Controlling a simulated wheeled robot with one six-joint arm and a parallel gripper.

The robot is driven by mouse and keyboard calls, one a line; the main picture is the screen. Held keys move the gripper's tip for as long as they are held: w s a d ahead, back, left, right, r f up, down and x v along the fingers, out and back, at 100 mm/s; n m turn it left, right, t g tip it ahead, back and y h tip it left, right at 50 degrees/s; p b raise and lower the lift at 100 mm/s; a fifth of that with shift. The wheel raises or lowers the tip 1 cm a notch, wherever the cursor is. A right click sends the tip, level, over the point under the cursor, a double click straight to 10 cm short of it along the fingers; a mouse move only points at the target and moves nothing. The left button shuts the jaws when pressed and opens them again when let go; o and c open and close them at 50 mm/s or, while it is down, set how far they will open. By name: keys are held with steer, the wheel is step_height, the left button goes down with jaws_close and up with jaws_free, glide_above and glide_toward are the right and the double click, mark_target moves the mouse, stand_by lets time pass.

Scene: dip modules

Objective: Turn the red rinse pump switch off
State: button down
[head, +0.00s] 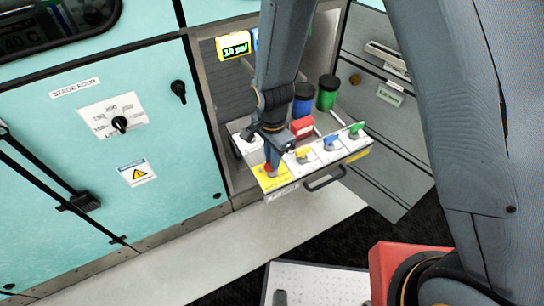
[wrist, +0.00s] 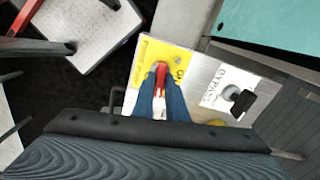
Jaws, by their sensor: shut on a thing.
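The red rinse pump switch (wrist: 161,69) stands on a yellow label (wrist: 155,50) at the corner of a pale panel. In the wrist view my gripper (wrist: 161,92) points down at it, with a blue-grey finger on each side, shut on the switch. Its red tip shows beyond the fingers, and a red and white part shows between them. In the head view the red switch (head: 268,167) is mostly hidden by my gripper (head: 271,170) at the panel's front left corner. The fingers hide which way the switch is set.
Yellow (head: 302,154), blue (head: 330,143) and green (head: 356,130) switches stand to the right on the panel. A black bypass knob (wrist: 240,98) is close beside my gripper. A red block (head: 302,126) and blue (head: 303,100) and green (head: 327,93) containers stand behind.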

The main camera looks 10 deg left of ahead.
steer(key=shift+w+m+p, duration=0.1)
steer(key=shift+m+p, duration=0.25)
steer(key=shift+m, duration=0.45)
steer(key=c, duration=1.8)
jaws_free()
steer(key=shift+o, duration=0.2)
steer(key=shift+r+b, duration=0.7)
steer(key=shift+r, duration=3.2)
steer(key=shift+d, duration=0.1)
